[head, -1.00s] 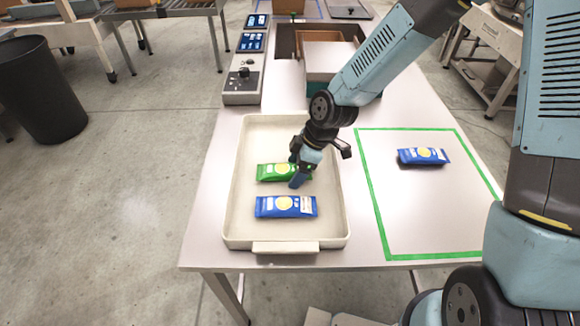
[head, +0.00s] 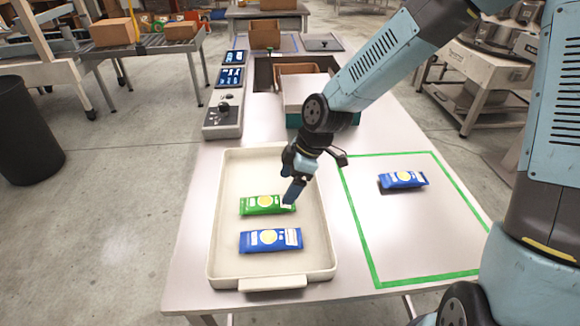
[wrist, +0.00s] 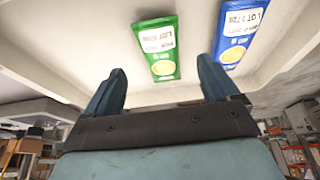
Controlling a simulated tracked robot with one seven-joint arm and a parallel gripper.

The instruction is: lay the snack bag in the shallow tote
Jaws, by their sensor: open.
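The shallow tote (head: 228,176) is a cream tray on the table. A green snack bag (head: 262,205) and a blue snack bag (head: 270,240) lie flat in it, side by side and apart. A second blue bag (head: 403,180) lies on the table inside the green-taped outline (head: 427,277). My gripper (head: 292,192) is above the tote, by the right end of the green bag. In the wrist view my gripper (wrist: 162,88) has its fingers wide apart with nothing between them; the green bag (wrist: 157,48) and blue bag (wrist: 236,35) lie beyond the fingertips.
A control panel with screens (head: 222,115) stands behind the tote at the left. A white-topped box (head: 307,90) stands on the table behind my gripper. A dark bin (head: 25,135) stands on the floor at left. The taped area is mostly bare.

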